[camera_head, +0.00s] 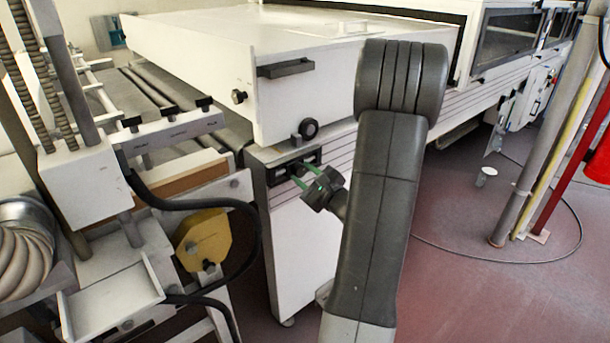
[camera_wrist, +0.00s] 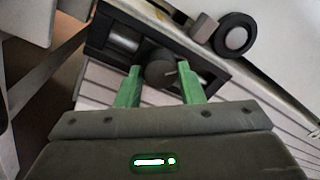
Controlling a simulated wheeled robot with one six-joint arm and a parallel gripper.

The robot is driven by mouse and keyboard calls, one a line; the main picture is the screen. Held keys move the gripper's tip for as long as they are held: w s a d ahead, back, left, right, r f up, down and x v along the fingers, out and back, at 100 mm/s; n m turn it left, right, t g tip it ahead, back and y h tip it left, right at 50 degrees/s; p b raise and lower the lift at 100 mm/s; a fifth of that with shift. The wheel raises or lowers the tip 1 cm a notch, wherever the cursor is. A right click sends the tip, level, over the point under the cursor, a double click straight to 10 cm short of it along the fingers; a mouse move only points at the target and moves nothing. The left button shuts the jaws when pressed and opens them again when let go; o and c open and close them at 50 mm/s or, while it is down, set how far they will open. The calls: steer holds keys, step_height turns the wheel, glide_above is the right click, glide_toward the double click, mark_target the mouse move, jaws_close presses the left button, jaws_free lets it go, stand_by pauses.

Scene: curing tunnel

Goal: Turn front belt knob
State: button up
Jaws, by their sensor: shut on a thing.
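The front belt knob (camera_wrist: 160,73) is a small dark round knob with a pale mark line. It sits in a black recessed panel (camera_wrist: 102,33) on the front of the white machine. My gripper (camera_wrist: 161,76) has its two green fingers on either side of the knob and is shut on it. In the head view my gripper (camera_head: 295,174) reaches the panel (camera_head: 281,172) from the right. The knob cannot be made out there, as the fingers and their shadowed recess cover it.
A larger black round knob (camera_head: 309,129) sits just above the panel. A black handle (camera_head: 286,68) is on the white hood (camera_head: 200,45). A roller conveyor (camera_head: 150,90) and a yellow motor housing (camera_head: 204,240) stand at left. The red floor (camera_head: 480,290) at right is mostly clear.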

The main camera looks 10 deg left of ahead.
steer(key=m+p, duration=0.2)
steer(key=m, duration=0.2)
steer(key=shift+r, duration=0.1)
steer(key=shift+m+g+p, duration=0.3)
steer(key=shift+m+p, duration=0.4)
steer(key=shift+m, duration=0.8)
steer(key=o, duration=1)
steer(key=v, duration=1.4)
steer(key=shift+a, duration=0.1)
steer(key=shift+a, duration=0.1)
